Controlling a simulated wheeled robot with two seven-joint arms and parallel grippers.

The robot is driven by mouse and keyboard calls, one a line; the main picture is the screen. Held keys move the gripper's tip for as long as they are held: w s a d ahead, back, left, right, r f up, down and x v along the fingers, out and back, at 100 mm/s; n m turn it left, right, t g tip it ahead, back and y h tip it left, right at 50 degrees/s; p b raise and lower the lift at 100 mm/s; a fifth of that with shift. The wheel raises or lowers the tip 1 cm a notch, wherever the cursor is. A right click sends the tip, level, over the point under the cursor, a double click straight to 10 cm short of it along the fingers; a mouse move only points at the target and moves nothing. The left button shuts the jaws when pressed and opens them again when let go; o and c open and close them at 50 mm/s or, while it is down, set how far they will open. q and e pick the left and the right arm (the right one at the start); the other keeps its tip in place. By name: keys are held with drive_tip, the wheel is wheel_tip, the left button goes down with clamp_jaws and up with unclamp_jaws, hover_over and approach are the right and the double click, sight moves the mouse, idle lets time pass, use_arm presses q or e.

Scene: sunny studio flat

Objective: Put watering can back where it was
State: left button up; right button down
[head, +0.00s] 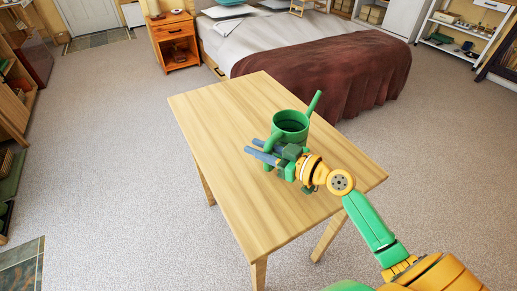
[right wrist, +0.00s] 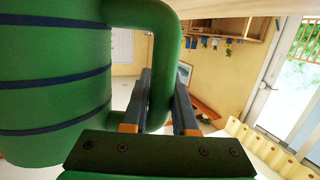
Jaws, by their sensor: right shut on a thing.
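The green watering can (head: 291,127) is over the wooden table (head: 222,112) in the head view, its open top facing up and its spout pointing up and right. I cannot tell whether its base touches the tabletop. My right gripper (head: 252,147) is at the can's near side, shut on its handle. In the right wrist view, the can's green body with dark bands (right wrist: 52,80) fills the left. Its curved handle (right wrist: 163,50) runs down between the two fingers of the right gripper (right wrist: 160,92). The can's lower part is partly hidden by the gripper in the head view. My left gripper is not in view.
The rest of the tabletop is bare. A bed with a brown blanket (head: 325,70) stands behind the table, and an orange nightstand (head: 174,40) is at the back left. Shelves (head: 18,95) line the left edge. Open carpet (head: 110,130) surrounds the table.

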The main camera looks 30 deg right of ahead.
drive_tip(key=c, duration=1.1)
unclamp_jaws()
drive_tip(key=shift+f, duration=0.1)
drive_tip(key=o, duration=0.4)
drive_tip(key=shift+r, duration=0.2)
drive_tip(key=shift+s+d+f, duration=0.1)
drive_tip(key=shift+s+d, duration=0.1)
drive_tip(key=shift+s, duration=0.1)
drive_tip(key=shift+b+v, duration=1.95)
drive_tip(key=shift+v, duration=3.75)
